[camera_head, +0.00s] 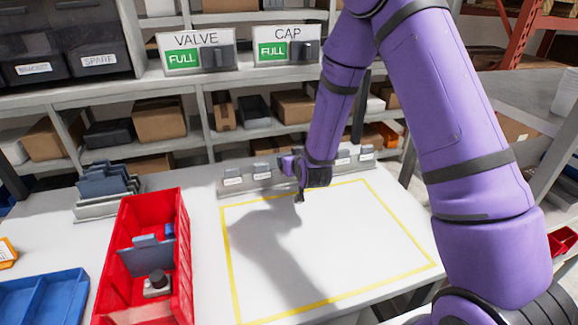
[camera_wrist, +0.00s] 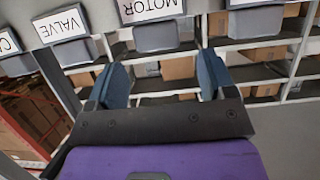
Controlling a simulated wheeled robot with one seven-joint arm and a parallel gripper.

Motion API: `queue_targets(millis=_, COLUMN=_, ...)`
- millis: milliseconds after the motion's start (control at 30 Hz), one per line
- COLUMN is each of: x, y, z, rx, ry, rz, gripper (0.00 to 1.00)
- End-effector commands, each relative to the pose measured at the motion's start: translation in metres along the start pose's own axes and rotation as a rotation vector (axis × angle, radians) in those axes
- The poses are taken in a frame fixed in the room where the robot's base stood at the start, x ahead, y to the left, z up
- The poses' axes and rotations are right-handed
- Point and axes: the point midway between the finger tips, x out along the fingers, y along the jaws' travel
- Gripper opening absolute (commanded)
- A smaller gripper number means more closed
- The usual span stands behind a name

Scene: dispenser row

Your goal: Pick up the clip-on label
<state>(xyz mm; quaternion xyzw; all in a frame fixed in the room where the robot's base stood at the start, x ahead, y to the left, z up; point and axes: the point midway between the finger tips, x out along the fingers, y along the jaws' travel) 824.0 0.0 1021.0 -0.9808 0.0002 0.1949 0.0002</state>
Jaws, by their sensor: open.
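Several small clip-on labels stand on a grey rail along the back of the white table, such as this label (camera_head: 232,181) at its left end. The lettering is too small to read in the head view. In the wrist view, which appears upside down, a label reading MOTOR (camera_wrist: 152,8) with a grey tab is near the top middle, and VALVE (camera_wrist: 60,25) is left of it. My gripper (camera_head: 299,194) is at the rail, hiding its middle. In the wrist view its two blue-grey fingers (camera_wrist: 163,82) are wide apart with nothing held between them.
A red bin (camera_head: 183,255) with a grey plate and a dark knob stands at left, beside a blue tray (camera_head: 45,290). A rack of grey plates (camera_head: 105,190) is behind. The yellow-outlined area (camera_head: 340,250) is clear. Shelves with VALVE and CAP signs rise behind.

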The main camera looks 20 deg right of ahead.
Motion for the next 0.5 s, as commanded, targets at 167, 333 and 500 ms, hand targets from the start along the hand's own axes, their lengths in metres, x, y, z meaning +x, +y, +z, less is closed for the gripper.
queue_targets(millis=167, x=0.01, y=0.0, z=0.001, rx=0.0, ry=-0.001, rz=0.0, gripper=0.77)
queue_targets(millis=333, x=0.032, y=0.0, z=0.006, rx=0.0, ry=-0.002, rz=0.0, gripper=0.77)
queue_targets(millis=500, x=0.052, y=0.0, z=0.007, rx=-0.001, ry=0.0, rz=0.0, gripper=0.77)
